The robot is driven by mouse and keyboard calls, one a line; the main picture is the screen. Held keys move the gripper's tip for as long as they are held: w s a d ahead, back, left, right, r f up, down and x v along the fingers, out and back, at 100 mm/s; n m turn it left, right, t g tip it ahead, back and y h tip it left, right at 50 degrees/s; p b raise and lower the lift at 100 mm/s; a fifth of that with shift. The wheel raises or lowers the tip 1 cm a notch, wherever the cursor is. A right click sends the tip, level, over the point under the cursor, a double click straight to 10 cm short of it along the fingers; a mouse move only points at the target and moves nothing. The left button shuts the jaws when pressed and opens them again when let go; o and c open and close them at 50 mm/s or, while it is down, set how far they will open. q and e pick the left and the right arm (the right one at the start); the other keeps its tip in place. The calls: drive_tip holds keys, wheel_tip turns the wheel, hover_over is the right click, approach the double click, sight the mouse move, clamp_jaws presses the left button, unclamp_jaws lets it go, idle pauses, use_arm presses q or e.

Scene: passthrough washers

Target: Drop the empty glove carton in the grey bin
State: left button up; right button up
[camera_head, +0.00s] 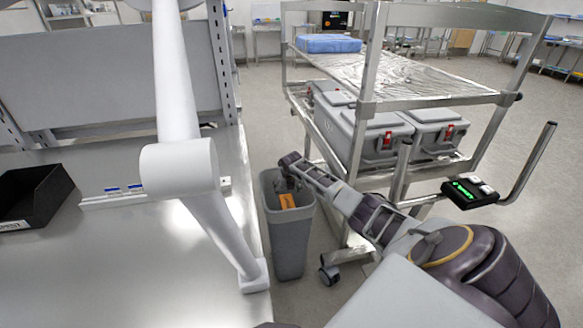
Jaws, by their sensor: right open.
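The grey bin (290,247) stands on the floor between the steel bench and the wheeled cart. An orange item (287,201), which looks like the glove carton, shows inside the bin's mouth, below the rim. Only part of it is visible; the bin walls hide the rest. My right arm reaches in from the lower right. Its open gripper (287,185) is at the bin's mouth, just above the orange item. I cannot tell whether the fingers touch it. My left gripper is not in view.
A steel cart (369,106) with several grey cases (375,136) stands right of the bin, close to my right arm. A white jointed arm (180,167) rises from the bench (120,270) on the left. A black tray (38,192) lies on the bench.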

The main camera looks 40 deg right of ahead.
wheel_tip(320, 180, up, 28)
drive_tip(key=n+p, duration=0.1)
drive_tip(key=p, duration=1.9)
drive_tip(key=shift+f+n+y, duration=0.15)
drive_tip(key=shift+n+y, duration=0.15)
idle(1.2)
drive_tip(key=shift+s+n+t+y, duration=0.15)
drive_tip(key=shift+n+t+y, duration=0.25)
drive_tip(key=shift+n, duration=0.7)
drive_tip(key=shift+f+n, duration=0.1)
drive_tip(key=shift+n, duration=0.4)
drive_tip(key=shift+s+a+n+y, duration=0.1)
drive_tip(key=shift+s+n+y, duration=0.1)
drive_tip(key=shift+n+y, duration=0.3)
